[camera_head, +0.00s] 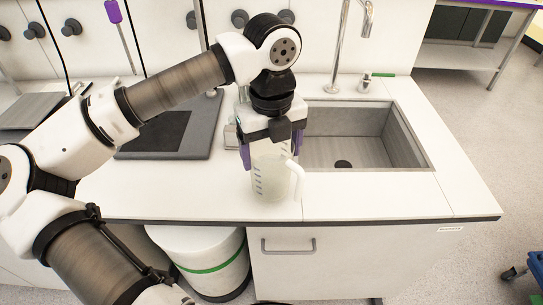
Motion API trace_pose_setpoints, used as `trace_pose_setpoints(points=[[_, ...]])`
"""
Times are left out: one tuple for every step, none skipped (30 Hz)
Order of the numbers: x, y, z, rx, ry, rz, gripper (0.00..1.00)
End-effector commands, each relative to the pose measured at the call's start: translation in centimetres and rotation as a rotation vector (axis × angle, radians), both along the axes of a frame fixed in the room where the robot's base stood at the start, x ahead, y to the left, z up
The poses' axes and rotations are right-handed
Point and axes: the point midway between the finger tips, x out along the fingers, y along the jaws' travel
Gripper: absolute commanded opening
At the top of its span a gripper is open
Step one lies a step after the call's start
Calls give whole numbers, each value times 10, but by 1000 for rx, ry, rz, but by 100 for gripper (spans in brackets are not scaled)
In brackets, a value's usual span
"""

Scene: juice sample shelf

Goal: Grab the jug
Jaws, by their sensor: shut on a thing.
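The jug (269,184) is a translucent pale measuring jug with dark graduation marks on its side and a handle (296,178) at its right. It appears upright at the front part of the white counter, left of the sink. My gripper (272,153) is above and around its upper part, pointing down, with purple finger parts on the left and right. It is shut on the jug. The jug's rim is partly hidden by the gripper. I cannot tell whether its base touches the counter.
The sink (424,165) with its tap (338,50) lies right of the jug. A dark grey panel (155,137) lies on the counter (345,198) at the left. A white bin with a green band (215,264) stands below the counter. The counter's front right is clear.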

Motion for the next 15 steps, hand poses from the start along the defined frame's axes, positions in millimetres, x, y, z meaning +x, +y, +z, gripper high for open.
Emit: trace_pose_setpoints(points=[[0, 0, 6, 0, -3, 0, 20], [1, 0, 9, 2, -4, 1, 20], [1, 0, 14, 2, -2, 1, 20], [1, 0, 18, 2, -2, 0, 20], [1, 0, 22, 2, -4, 0, 20], [1, 0, 27, 2, -4, 1, 20], [0, 0, 31, 0, -3, 0, 20], [0, 0, 35, 0, -3, 0, 20], [1, 0, 41, 2, -4, 1, 20], [1, 0, 45, 1, -3, 2, 20], [1, 0, 49, 2, -2, 1, 20], [1, 0, 55, 2, -4, 1, 20], [0, 0, 60, 0, -3, 1, 20], [0, -1, 64, 0, -3, 0, 20], [0, 0, 70, 1, -3, 1, 20]])
